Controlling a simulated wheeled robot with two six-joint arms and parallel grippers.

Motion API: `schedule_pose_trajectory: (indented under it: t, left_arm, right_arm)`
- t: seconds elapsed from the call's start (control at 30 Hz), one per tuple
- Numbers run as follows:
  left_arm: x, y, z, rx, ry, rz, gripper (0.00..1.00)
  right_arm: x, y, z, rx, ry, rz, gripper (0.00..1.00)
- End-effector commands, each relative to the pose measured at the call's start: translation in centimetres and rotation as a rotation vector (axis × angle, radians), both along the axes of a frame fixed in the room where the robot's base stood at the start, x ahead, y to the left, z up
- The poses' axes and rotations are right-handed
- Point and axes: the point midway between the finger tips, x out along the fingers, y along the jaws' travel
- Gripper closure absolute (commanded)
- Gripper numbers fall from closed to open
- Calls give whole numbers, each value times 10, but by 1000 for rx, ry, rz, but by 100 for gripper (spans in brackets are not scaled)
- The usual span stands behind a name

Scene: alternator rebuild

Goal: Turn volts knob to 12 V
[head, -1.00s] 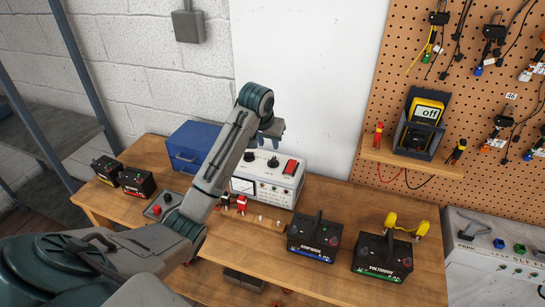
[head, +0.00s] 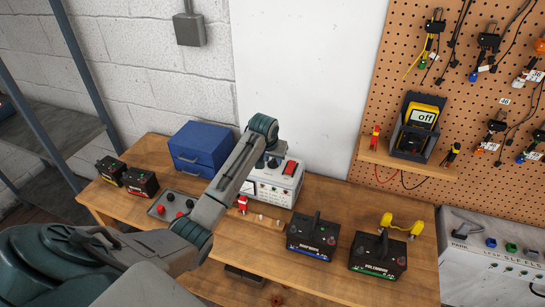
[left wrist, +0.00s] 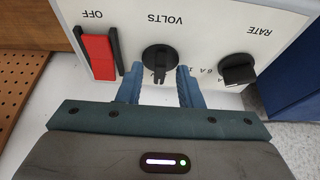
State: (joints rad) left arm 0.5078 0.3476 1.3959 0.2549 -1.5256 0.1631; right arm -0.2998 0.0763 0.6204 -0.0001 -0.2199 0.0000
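The white charger (head: 275,187) stands at the back of the workbench, partly hidden behind my left arm. In the left wrist view its panel appears upside down, with the black volts knob (left wrist: 160,59) under the VOLTS label. The knob's pointer end faces down in that view, toward my gripper; the volt numbers around it cannot be read. My left gripper (left wrist: 160,88) is open, with one blue finger on each side of the knob's lower end. Whether the fingers touch the knob cannot be told. My right gripper is in neither view.
Beside the volts knob are a red OFF switch (left wrist: 99,56) and the black rate knob (left wrist: 238,69). A blue drawer box (head: 199,149) stands left of the charger. Batteries, including the one (head: 313,236) in front, stand on the wooden bench (head: 232,250).

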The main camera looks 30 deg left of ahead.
Motion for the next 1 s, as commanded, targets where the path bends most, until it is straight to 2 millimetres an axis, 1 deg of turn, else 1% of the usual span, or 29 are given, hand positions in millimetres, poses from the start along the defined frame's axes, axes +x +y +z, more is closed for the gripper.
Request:
schedule_pose_trajectory:
  t: [0.1, 0.13, 0.27, 0.3, 0.67, 0.87, 1.0]
  left_arm:
    - [0, 0, 0, 0, 0, 0, 67]
    - [0, 0, 0, 0, 0, 0, 71]
    - [0, 0, 0, 0, 0, 0, 97]
    - [0, 0, 0, 0, 0, 0, 100]
    - [0, -1, 0, -1, 1, 34, 100]
    - [0, -2, 0, -1, 1, 138, 100]
    - [1, -3, 0, -2, 1, 252, 100]
  right_arm:
    - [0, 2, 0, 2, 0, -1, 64]
    - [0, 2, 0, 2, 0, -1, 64]
    - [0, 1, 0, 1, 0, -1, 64]
    - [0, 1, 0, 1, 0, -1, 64]
    - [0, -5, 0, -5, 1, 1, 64]
    - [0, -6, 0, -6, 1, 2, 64]
    - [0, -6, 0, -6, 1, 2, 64]
